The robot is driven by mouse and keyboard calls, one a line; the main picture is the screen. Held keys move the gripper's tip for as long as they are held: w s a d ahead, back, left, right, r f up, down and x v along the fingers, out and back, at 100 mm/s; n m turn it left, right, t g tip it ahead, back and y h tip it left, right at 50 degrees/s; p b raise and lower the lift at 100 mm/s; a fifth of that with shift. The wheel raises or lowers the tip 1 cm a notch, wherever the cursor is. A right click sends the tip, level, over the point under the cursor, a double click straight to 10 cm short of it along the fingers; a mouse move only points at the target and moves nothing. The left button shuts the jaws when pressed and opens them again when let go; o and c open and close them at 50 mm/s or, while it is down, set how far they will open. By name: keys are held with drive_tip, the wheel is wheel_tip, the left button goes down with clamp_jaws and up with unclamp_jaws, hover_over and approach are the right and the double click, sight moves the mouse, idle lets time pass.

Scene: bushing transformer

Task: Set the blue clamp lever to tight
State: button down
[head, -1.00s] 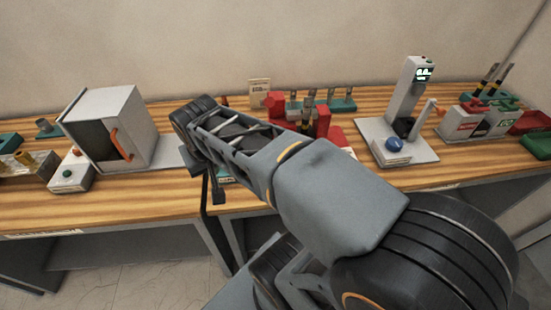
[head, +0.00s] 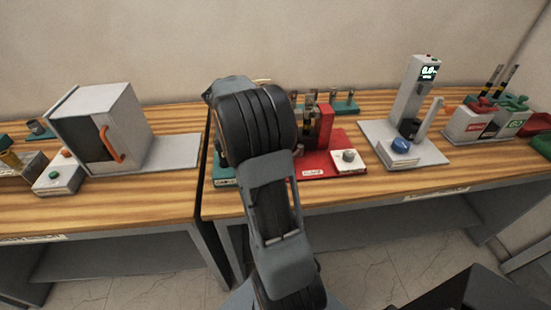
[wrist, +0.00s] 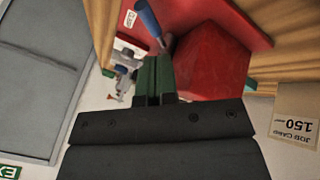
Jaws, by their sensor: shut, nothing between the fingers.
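The blue clamp lever (wrist: 148,18) shows at the top of the wrist view. It slants from the top edge down to a grey pivot beside a red block (wrist: 210,60) on a red base. My gripper (wrist: 155,62) is shut and empty, its green fingers together just below the lever's pivot in that picture. I cannot tell whether they touch it. In the head view the red base (head: 340,142) stands right of my arm. My arm hides the gripper there, and I cannot make out the lever.
A white cabinet with an orange handle (head: 112,143) stands at left. A grey stand with a display (head: 418,85) and a blue button (head: 402,145) is at right. A job card (wrist: 295,115) shows in the wrist view. Bare wood (head: 245,205) lies along the front edge.

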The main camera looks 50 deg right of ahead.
drive_tip(key=p+x, duration=0.1)
drive_tip(key=x, duration=0.9)
idle(0.3)
drive_tip(key=shift+a, duration=0.2)
drive_tip(key=shift+f, duration=0.1)
